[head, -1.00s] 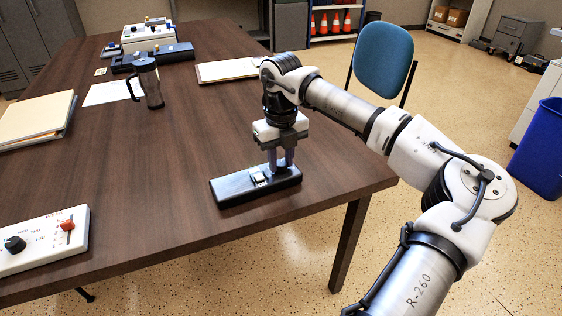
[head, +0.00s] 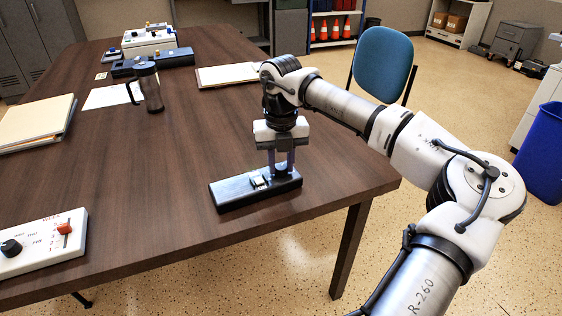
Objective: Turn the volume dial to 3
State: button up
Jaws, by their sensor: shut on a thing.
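A long black box (head: 229,195) lies near the right front corner of the brown table, with a small pale rocker-like part (head: 260,182) on its top. A dark round dial (head: 282,170) stands at the box's right end. My gripper (head: 282,171) points straight down over that end, with its two fingers shut on the dial, one on each side. The fingers partly hide the dial. Its marks and setting are too small to read.
A white panel (head: 40,255) with a black knob (head: 11,248) and red slider (head: 64,228) lies at the table's left front. A dark mug (head: 150,88), papers (head: 32,120) and other devices (head: 150,38) stand farther back. The table's middle is clear.

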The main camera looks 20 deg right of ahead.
aim_at(281, 167)
jog(key=o, duration=1)
jog(key=shift+c, duration=0.2)
notch_tip(281, 167, up, 14)
jog(key=shift+p, duration=0.45)
